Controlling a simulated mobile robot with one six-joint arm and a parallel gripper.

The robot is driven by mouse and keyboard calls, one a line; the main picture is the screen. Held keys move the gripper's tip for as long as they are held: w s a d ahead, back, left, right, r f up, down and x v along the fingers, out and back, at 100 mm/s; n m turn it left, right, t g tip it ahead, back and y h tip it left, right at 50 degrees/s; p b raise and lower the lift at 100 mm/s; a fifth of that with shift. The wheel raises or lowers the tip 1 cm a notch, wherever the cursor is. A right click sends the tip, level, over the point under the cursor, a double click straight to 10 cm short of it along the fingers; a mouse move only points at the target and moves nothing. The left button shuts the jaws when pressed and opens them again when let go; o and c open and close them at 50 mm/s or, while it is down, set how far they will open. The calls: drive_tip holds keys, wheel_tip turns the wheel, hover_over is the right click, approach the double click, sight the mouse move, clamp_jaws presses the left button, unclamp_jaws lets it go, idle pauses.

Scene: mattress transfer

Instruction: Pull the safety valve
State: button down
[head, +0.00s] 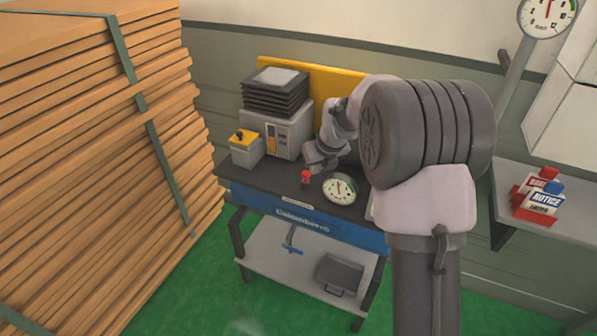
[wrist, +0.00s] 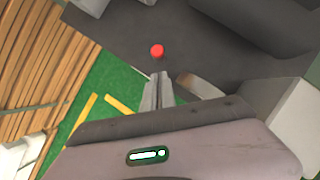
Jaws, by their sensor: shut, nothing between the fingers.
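A small red knob (head: 305,177), which looks like the safety valve, stands on the dark top of the workbench (head: 262,191), left of a round white gauge (head: 339,189). In the wrist view the red knob (wrist: 157,50) shows as a round ball just beyond my fingertips. My gripper (wrist: 160,76) is shut with nothing between its fingers and points toward the knob. In the head view my gripper (head: 312,168) is close above and behind the knob. I cannot tell whether the fingers touch it. The knob's base is not clear.
A grey machine (head: 281,132) with stacked black trays and a small yellow-topped box (head: 245,148) stand on the bench's left. A tall stack of wooden planks (head: 90,160) fills the left side. A side shelf (head: 560,200) at right holds small boxes. Green floor lies in front.

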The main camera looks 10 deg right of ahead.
sight(306, 176)
drive_tip(key=shift+s+d+r, duration=0.1)
drive_tip(key=shift+s+d, duration=0.05)
drive_tip(key=b+x, duration=0.3)
drive_tip(key=x, duration=0.7)
drive_tip(key=shift+b, duration=0.35)
